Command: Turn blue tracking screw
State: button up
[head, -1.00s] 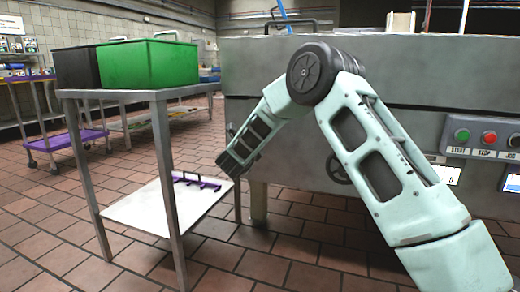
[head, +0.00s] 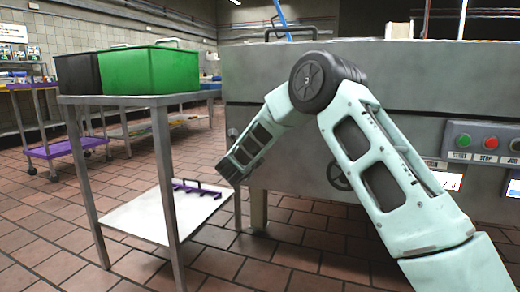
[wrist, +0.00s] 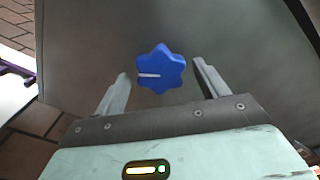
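The blue screw (wrist: 163,62) is a star-shaped knob with a white line on its face, in the wrist view. It stands out against the grey metal side of the machine. The white line lies about level, pointing left. My gripper (wrist: 160,72) is open, with one finger to the left of the knob and one to the right. Gaps show between the knob and both fingers; the depth between fingertips and knob is hard to tell. In the head view the arm reaches down to the machine's left side, and the knob is not visible.
The machine (head: 300,80) fills the right, with a start/stop panel (head: 485,142). A metal table (head: 165,98) with a green box (head: 160,70) and a dark box (head: 78,72) stands close left of the arm. Its lower shelf (head: 140,215) holds a purple-handled item (head: 197,188).

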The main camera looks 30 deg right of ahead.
jog(key=p+v, duration=0.5)
jog(key=v, duration=1.2)
jog(key=shift+s, duration=0.2)
jog(key=shift+a, duration=0.15)
